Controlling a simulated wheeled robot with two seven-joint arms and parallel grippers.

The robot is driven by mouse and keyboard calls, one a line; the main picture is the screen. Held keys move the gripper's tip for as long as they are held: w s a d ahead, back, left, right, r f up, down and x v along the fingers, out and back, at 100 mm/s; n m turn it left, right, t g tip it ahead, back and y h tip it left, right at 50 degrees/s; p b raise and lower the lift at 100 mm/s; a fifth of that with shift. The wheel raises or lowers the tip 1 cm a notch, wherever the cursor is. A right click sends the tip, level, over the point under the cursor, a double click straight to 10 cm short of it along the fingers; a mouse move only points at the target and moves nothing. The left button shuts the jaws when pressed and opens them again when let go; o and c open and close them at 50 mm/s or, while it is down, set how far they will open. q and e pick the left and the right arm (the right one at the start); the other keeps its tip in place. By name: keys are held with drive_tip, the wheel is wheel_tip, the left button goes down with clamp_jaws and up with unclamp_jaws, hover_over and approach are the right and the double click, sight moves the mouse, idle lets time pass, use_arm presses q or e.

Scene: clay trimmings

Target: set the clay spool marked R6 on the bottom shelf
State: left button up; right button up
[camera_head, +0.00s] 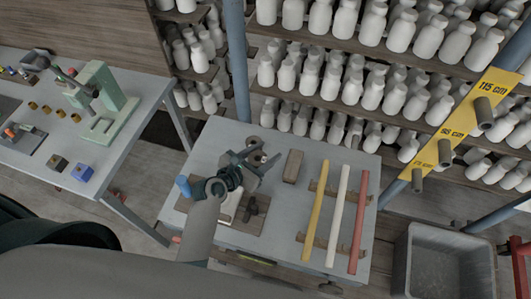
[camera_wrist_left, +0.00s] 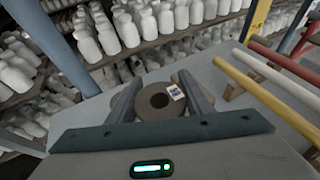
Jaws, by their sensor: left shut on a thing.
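My left gripper (camera_head: 248,160) is low over the grey table in the head view. In the left wrist view its two fingers (camera_wrist_left: 158,88) stand either side of a brown clay spool (camera_wrist_left: 150,113) with a round hole, and they are shut on it. A small white label (camera_wrist_left: 175,92) with a dark mark sits on the spool; the mark is too small to read. Other brown round pieces show close behind it, partly hidden by the fingers. In the head view the arm and fingers hide much of the spools. My right gripper is not in view.
Shelves (camera_head: 335,105) full of white bottles stand behind the table (camera_head: 285,212). A yellow strip (camera_head: 455,132) with height marks and pegs crosses their right side. Yellow, white and red rods (camera_head: 357,222) lie right of my gripper. A grey bin (camera_head: 402,262) stands at right.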

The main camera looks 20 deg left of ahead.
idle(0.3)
use_arm(q)
drive_tip(key=shift+w+a+f+b, duration=0.1)
drive_tip(key=shift+a+b, duration=0.35)
drive_tip(key=shift+b, duration=0.15)
drive_tip(key=m+g+h+b, duration=0.4)
drive_tip(key=m+h+b, duration=0.15)
drive_tip(key=b, duration=0.95)
approach(254, 154)
drive_tip(key=shift+m, duration=0.25)
drive_tip(key=x, duration=0.4)
drive_tip(key=shift+d, duration=0.15)
drive_tip(key=shift+r, duration=0.2)
drive_tip(key=shift+d+f, duration=0.1)
